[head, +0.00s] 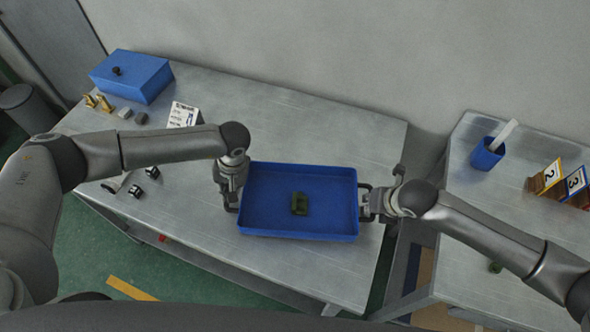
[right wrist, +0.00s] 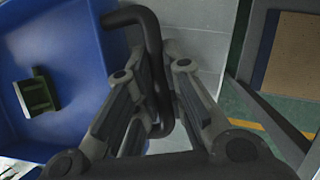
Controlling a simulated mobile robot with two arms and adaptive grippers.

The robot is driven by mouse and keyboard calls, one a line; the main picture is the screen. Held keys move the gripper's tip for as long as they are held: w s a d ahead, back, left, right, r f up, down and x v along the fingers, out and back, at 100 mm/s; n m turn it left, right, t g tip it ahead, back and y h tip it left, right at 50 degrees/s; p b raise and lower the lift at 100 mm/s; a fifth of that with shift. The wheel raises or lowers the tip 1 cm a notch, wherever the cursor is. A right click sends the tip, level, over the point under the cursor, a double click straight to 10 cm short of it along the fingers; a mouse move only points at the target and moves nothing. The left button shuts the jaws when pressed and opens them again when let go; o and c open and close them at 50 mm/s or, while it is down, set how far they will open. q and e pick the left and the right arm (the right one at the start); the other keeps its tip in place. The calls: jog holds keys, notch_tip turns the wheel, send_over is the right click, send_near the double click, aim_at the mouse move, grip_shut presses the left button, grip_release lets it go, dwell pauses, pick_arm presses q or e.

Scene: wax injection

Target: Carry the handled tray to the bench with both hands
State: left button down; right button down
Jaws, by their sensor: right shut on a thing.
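The blue handled tray (head: 270,231) is level over the front right part of the metal bench (head: 330,122); I cannot tell if it touches the top. A dark green part (head: 299,204) lies inside, and it also shows in the right wrist view (right wrist: 37,93). My right gripper (head: 378,203) is at the tray's right side, shut on the black right handle (right wrist: 150,50), which passes between its fingers. My left gripper (head: 231,198) is at the tray's left side, where the left handle is mostly hidden. Whether its fingers are closed is unclear.
A blue box (head: 130,76), small brass and grey parts, a white card (head: 183,115) and black parts (head: 136,191) lie on the bench's left half. Across a gap, a right table (head: 455,245) holds a blue cup (head: 486,155) and numbered holders (head: 574,182). The bench behind the tray is clear.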

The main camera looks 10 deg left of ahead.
pick_arm(q)
jog(key=shift+w+f+b, duration=0.1)
jog(key=shift+f+b, duration=0.3)
jog(key=shift+f, duration=0.2)
pick_arm(e)
jog(key=shift+w+a+f, duration=0.1)
jog(key=shift+a+f, duration=0.05)
jog(key=shift+f, duration=0.4)
pick_arm(q)
jog(key=shift+d+f+b, duration=0.1)
jog(key=shift+f+b, duration=0.45)
jog(key=shift+b, duration=0.05)
pick_arm(e)
jog(key=shift+f, duration=0.55)
pick_arm(q)
jog(key=c, duration=1.5)
grip_release()
pick_arm(e)
jog(key=c, duration=1.5)
grip_release()
pick_arm(q)
jog(key=shift+r, duration=0.1)
